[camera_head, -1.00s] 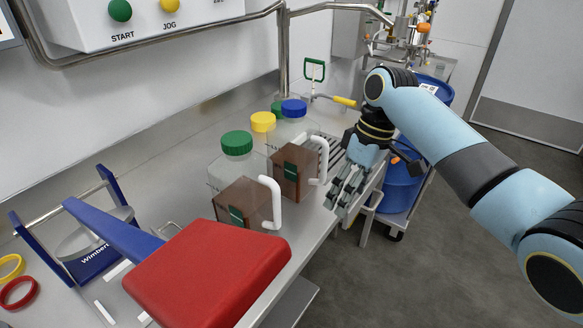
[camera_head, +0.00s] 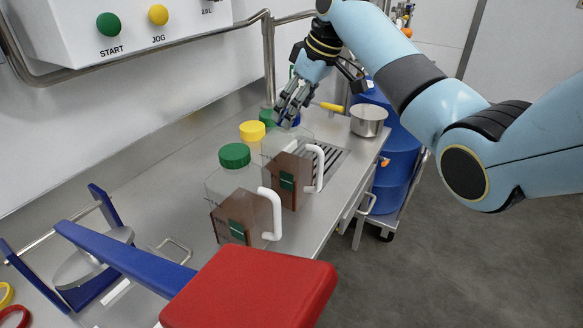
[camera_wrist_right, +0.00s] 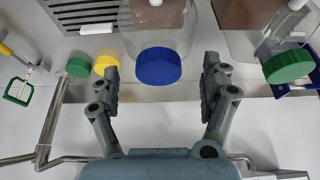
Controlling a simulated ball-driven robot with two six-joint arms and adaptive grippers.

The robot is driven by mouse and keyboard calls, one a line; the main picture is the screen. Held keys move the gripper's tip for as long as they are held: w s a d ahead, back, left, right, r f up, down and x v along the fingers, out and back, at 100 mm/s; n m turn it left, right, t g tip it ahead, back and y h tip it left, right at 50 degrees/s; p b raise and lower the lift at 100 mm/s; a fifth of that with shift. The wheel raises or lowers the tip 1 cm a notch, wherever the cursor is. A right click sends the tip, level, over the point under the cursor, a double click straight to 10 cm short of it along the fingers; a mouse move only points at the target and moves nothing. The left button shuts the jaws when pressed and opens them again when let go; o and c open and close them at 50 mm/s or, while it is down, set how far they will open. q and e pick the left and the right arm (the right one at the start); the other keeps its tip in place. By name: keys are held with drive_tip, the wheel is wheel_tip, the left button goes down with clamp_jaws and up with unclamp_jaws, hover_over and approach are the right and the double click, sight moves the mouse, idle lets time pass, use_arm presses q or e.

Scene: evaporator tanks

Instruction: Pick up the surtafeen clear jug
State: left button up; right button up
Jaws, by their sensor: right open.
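Two clear jugs with brown lower parts, green labels and white handles stand on the steel counter; I cannot read the name on either. The rear jug (camera_head: 285,185) has a blue lid, mostly behind my fingers in the head view; a blue lid (camera_wrist_right: 158,66) is plain in the right wrist view. The front jug (camera_head: 232,215) has a green lid (camera_head: 234,156). My right gripper (camera_head: 290,112) is open above the rear jug's top. In the wrist view its fingers (camera_wrist_right: 163,72) lie on either side of the blue lid, apart from it. My left gripper is not in view.
A yellow lid (camera_head: 252,131) and another green lid stand behind the jugs. A metal pot (camera_head: 368,120) stands by the drain grate (camera_head: 322,160). A red block (camera_head: 255,290) with a blue bar (camera_head: 120,258) fills the near side. A rail and control box (camera_head: 130,30) are behind.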

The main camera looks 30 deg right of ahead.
drive_tip(key=x, duration=0.3)
drive_tip(key=shift+w+f, duration=0.1)
drive_tip(key=shift+f, duration=0.05)
drive_tip(key=shift+d, duration=0.1)
clamp_jaws()
idle(0.4)
